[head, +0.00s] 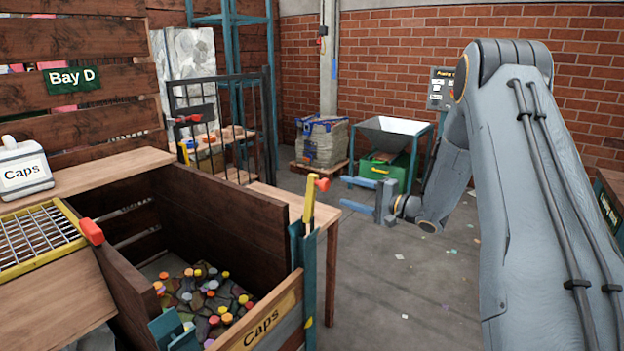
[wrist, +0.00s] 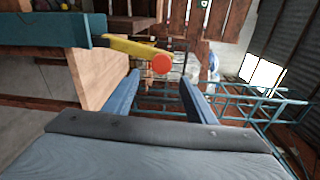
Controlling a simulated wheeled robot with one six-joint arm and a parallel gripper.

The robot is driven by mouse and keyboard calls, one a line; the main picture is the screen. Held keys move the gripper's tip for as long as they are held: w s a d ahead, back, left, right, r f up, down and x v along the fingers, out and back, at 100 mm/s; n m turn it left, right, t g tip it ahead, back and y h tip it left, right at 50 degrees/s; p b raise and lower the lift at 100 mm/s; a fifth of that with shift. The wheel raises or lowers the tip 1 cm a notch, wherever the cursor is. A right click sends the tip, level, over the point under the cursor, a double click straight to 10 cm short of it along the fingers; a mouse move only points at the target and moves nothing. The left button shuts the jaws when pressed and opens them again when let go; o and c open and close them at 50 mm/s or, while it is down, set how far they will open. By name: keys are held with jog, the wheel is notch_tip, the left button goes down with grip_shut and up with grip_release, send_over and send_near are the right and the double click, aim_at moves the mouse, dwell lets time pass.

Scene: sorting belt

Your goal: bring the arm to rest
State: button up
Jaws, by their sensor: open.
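My arm (head: 535,190) rises on the right side of the head view and bends down at its elbow. My gripper (head: 360,195) hangs in the air at the middle, its two blue fingers pointing left and apart, with nothing between them. It is right of the wooden caps bin and clear of it. In the wrist view my gripper (wrist: 160,90) shows both blue fingers spread. A yellow lever with a red end (wrist: 162,63) appears beyond the fingers, apart from them.
The wooden bin (head: 225,210) labelled Caps holds several colourful caps. Its yellow lever (head: 309,200) stands upright at the near right corner. A hopper (head: 392,135) over a green crate (head: 383,172) stands behind my gripper. Open concrete floor (head: 400,300) lies below it.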

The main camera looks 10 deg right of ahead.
jog(key=s+a+f+n+g+h, duration=0.1)
jog(key=s+a+n+g+h, duration=0.1)
jog(key=s, duration=1.1)
jog(key=s+a+f+n+g+h, duration=0.2)
jog(key=s+n+g+h, duration=0.3)
jog(key=s, duration=0.8)
jog(key=s+a+f+n+g+h, duration=0.1)
jog(key=s+a+n+g+h, duration=0.1)
jog(key=s, duration=1.1)
jog(key=n+g+h, duration=0.1)
jog(key=g+h, duration=0.1)
jog(key=g, duration=0.1)
jog(key=shift+s+a+f+n, duration=0.25)
jog(key=shift+s+f+n, duration=0.05)
jog(key=shift+s, duration=0.1)
